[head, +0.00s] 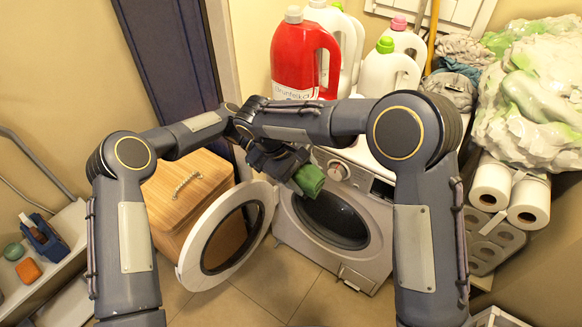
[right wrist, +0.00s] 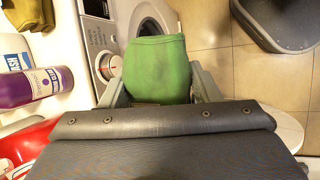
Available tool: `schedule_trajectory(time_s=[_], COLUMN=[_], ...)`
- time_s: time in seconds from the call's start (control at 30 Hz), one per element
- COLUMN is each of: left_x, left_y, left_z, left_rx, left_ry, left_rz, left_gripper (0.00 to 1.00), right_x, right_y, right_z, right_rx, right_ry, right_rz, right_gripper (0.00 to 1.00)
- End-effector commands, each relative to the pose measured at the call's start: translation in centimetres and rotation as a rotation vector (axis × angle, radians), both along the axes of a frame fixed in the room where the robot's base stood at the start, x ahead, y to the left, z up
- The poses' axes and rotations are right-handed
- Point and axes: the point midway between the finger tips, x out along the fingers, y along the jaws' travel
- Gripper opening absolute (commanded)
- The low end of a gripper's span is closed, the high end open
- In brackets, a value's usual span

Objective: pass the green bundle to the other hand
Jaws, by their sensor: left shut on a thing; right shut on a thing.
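The green bundle (head: 309,180) is in front of the washer's upper front, above its open doorway. In the right wrist view the green bundle (right wrist: 157,70) is a rolled or folded cloth, held between the two grey fingers of my right gripper (right wrist: 160,88). In the head view both my arms meet at the middle, and my left gripper (head: 283,163) is at the bundle's upper left end, shut on it. The dark gripper bodies overlap there, so the left fingertips are mostly hidden.
The washer (head: 368,215) has its round door (head: 190,255) swung open to the left. A wooden hamper (head: 168,215) stands behind the door. A red detergent bottle (head: 296,55) and white bottles stand on top. Paper rolls (head: 528,205) are at right. The floor in front is clear.

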Motion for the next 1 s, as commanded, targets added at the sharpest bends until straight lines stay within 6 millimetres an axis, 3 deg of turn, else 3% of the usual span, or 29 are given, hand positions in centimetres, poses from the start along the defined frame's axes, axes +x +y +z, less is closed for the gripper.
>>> schedule_trajectory(time_s=[0.03, 0.23, 0.57, 1.0], left_x=[0.1, 0.1, 0.1, 0.1], left_y=[-0.1, -0.1, -0.1, -0.1], left_z=[0.1, 0.1, 0.1, 0.1], left_rx=[-0.003, -0.003, -0.002, -0.002], left_ry=[-0.004, -0.003, -0.003, -0.002], left_rz=[0.002, 0.003, 0.002, 0.002], left_gripper=[0.33, 0.32, 0.32, 0.32], right_x=[-0.2, -0.2, -0.1, 0.0], right_y=[0.2, 0.2, 0.4, 4.5], right_z=[-0.1, -0.1, 0.3, 7.5], right_rx=[0.002, 0.001, 0.001, 0.004], right_ry=[0.007, 0.006, 0.003, 0.002], right_rz=[0.008, 0.007, 0.006, 0.008], right_gripper=[0.58, 0.82, 0.82, 0.82])
